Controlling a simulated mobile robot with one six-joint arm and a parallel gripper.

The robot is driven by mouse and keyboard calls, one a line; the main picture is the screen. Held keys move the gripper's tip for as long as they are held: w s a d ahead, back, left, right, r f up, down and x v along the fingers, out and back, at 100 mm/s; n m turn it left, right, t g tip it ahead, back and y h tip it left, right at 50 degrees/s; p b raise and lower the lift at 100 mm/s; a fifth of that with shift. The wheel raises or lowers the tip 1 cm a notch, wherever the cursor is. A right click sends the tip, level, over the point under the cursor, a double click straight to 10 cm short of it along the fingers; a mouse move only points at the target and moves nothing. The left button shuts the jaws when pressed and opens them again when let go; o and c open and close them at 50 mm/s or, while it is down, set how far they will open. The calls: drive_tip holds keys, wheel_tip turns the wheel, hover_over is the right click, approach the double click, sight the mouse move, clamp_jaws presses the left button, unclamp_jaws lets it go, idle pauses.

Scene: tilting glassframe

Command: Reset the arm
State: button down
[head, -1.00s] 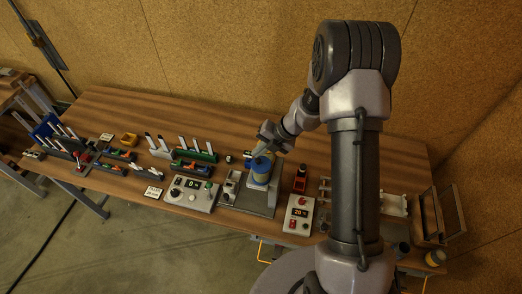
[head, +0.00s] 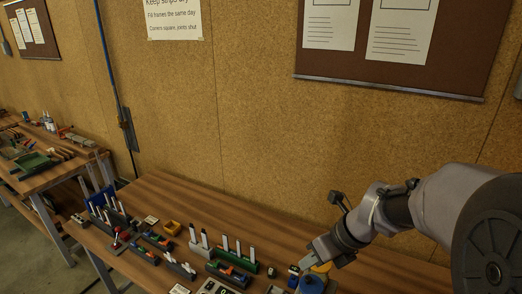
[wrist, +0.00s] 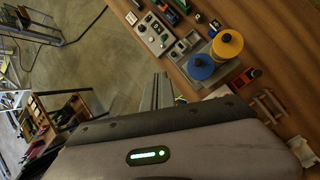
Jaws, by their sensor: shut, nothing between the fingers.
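My gripper (head: 307,262) hangs over the bench at the lower right of the head view, at the end of my arm, close to a blue round part (head: 312,285). In the wrist view its fingers (wrist: 158,76) are together with nothing between them. There the blue disc (wrist: 201,67) and a yellow disc (wrist: 228,44) lie to the right of the fingertips, apart from them in the picture. The true gap to the blue part is hard to tell.
A control box (wrist: 152,33) shows in the wrist view. A cork wall (head: 260,130) stands behind. A second bench (head: 40,175) is at the left.

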drive_tip(key=s+a+f+n+t+h+b, duration=0.2)
drive_tip(key=s+a+f+n+b, duration=0.1)
drive_tip(key=s+f+n+b, duration=1.6)
drive_tip(key=f+n+b, duration=0.1)
drive_tip(key=n+b, duration=0.4)
drive_tip(key=n, duration=0.1)
drive_tip(key=shift+f+n+h+b, duration=0.3)
drive_tip(key=shift+h, duration=0.1)
drive_tip(key=shift+w, duration=0.1)
